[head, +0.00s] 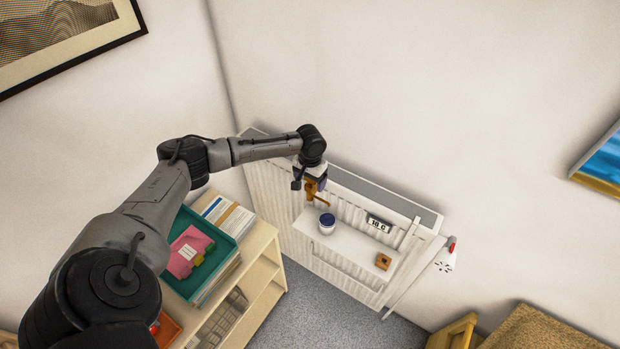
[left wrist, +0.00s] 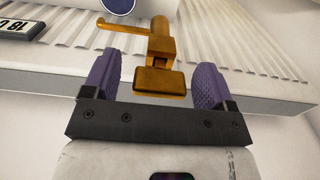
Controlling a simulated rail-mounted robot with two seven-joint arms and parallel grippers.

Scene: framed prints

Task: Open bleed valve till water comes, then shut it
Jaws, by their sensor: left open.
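The brass bleed valve (head: 318,192) sits at the white radiator (head: 275,172), with a thin bent spout reaching toward a white and blue cup (head: 327,223). In the left wrist view the valve (left wrist: 160,48) shows a round body and a blocky handle at its near end. My left gripper (head: 311,181) is at the valve. In the left wrist view its purple fingers (left wrist: 153,82) are open on either side of the handle, with a gap on both sides. The cup's edge shows at the top (left wrist: 118,4). I cannot see water at the spout. My right gripper is out of view.
A display reading 18 C (head: 379,223) and a small brown block (head: 382,261) are to the cup's right. A red-tipped white fitting (head: 449,255) is at the radiator's right end. A shelf unit (head: 262,240) with a green tray (head: 221,246) stands close left.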

